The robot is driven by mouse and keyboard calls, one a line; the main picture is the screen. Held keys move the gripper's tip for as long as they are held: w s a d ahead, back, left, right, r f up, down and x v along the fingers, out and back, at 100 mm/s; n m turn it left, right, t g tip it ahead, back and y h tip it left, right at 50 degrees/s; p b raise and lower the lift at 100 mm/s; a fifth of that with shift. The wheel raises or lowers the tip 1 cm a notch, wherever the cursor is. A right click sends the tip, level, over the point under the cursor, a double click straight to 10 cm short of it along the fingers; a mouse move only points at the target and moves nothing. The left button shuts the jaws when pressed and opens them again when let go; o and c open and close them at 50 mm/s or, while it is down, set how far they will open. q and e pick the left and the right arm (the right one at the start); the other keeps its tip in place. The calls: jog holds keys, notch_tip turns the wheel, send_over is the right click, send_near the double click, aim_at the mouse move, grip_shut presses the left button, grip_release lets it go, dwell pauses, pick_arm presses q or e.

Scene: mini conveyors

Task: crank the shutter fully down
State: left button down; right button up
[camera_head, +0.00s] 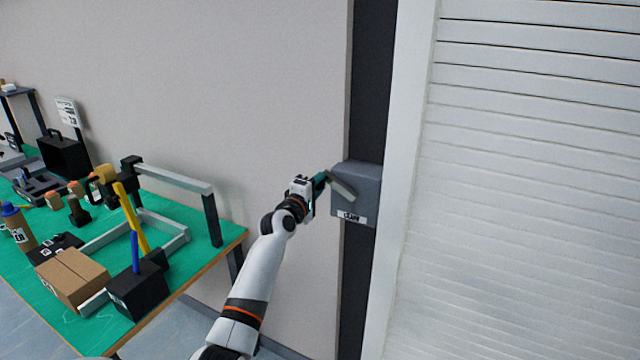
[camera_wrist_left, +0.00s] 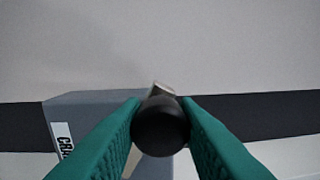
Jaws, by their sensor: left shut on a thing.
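The white slatted shutter (camera_head: 530,190) covers the right side of the head view; its lower edge is out of view. A grey crank box (camera_head: 362,188) with a white label is mounted on the dark post left of the shutter. A light metal crank arm (camera_head: 341,187) lies slanted across the box's front. My left gripper (camera_head: 320,181) is at the outer end of the crank. In the left wrist view, the green fingers (camera_wrist_left: 160,125) are shut on the round black crank handle (camera_wrist_left: 160,127). The grey box (camera_wrist_left: 85,105) shows behind them. My right gripper is not in view.
A green-topped workbench (camera_head: 195,262) stands at the left. It carries a cardboard box (camera_head: 72,277), a black holder (camera_head: 138,290) with tools, and a metal frame (camera_head: 175,178). Plain wall (camera_head: 220,80) lies between bench and post.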

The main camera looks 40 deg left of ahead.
pick_arm(q)
jog(key=shift+a+f, duration=0.1)
jog(key=shift+f, duration=0.05)
dwell(0.3)
jog(key=c, duration=1.1)
grip_release()
jog(key=b+v, duration=0.1)
jog(key=v, duration=1.1)
